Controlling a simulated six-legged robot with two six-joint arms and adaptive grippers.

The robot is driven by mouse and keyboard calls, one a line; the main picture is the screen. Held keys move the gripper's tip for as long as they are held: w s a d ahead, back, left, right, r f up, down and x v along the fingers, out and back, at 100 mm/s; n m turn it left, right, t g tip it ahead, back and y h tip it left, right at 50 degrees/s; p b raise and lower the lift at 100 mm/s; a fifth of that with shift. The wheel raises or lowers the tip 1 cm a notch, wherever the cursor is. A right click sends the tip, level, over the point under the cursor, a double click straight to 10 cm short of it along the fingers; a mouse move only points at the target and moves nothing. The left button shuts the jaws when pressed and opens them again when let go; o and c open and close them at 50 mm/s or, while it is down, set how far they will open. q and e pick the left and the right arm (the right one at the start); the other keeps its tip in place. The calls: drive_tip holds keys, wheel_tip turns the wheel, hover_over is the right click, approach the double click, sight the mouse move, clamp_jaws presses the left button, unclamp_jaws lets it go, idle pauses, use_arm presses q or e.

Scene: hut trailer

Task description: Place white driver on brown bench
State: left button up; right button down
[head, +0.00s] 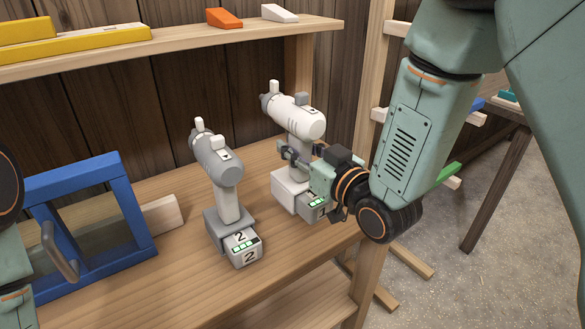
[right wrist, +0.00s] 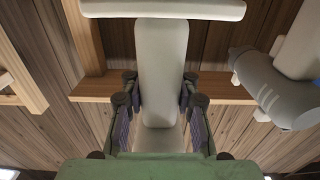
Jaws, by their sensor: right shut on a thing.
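The white driver (head: 292,117) is upright at the right end of the brown wooden bench (head: 185,285). Its base looks to be at the bench top; I cannot tell whether it touches. My right gripper (head: 303,160) is shut around its handle from the right and hides part of it. In the right wrist view the pale handle (right wrist: 161,65) stands between the two fingers of the right gripper (right wrist: 160,95). Parts of my left arm show at the left edge of the head view, but its gripper does not.
A grey driver (head: 218,165) with a battery marked 2 stands on the bench left of the white one; it also shows in the right wrist view (right wrist: 275,88). A blue frame (head: 85,175) stands further left. A shelf (head: 180,45) runs above. Another table (head: 497,185) is at the right.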

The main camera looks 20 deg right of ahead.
sight(307, 175)
drive_tip(key=shift+w+d+f, duration=0.15)
drive_tip(key=shift+d+f, duration=0.05)
drive_tip(key=shift+f, duration=0.4)
drive_tip(key=shift+s+d+f+b, duration=0.1)
drive_tip(key=shift+s+f+b, duration=0.05)
drive_tip(key=shift+f, duration=0.35)
drive_tip(key=shift+s+d+f+b, duration=0.1)
drive_tip(key=shift+s+f+b, duration=0.05)
drive_tip(key=shift+f, duration=0.3)
drive_tip(key=shift+a+f, duration=0.1)
drive_tip(key=shift+f, duration=0.2)
drive_tip(key=shift+w+a+f, duration=0.15)
drive_tip(key=shift+w+f, duration=0.15)
drive_tip(key=shift+s+d, duration=0.2)
drive_tip(key=shift+s, duration=0.1)
drive_tip(key=c, duration=1.4)
unclamp_jaws()
drive_tip(key=shift+a+f, duration=0.1)
drive_tip(key=shift+f, duration=0.05)
drive_tip(key=o, duration=0.4)
drive_tip(key=shift+w+a, duration=0.1)
drive_tip(key=shift+w, duration=0.05)
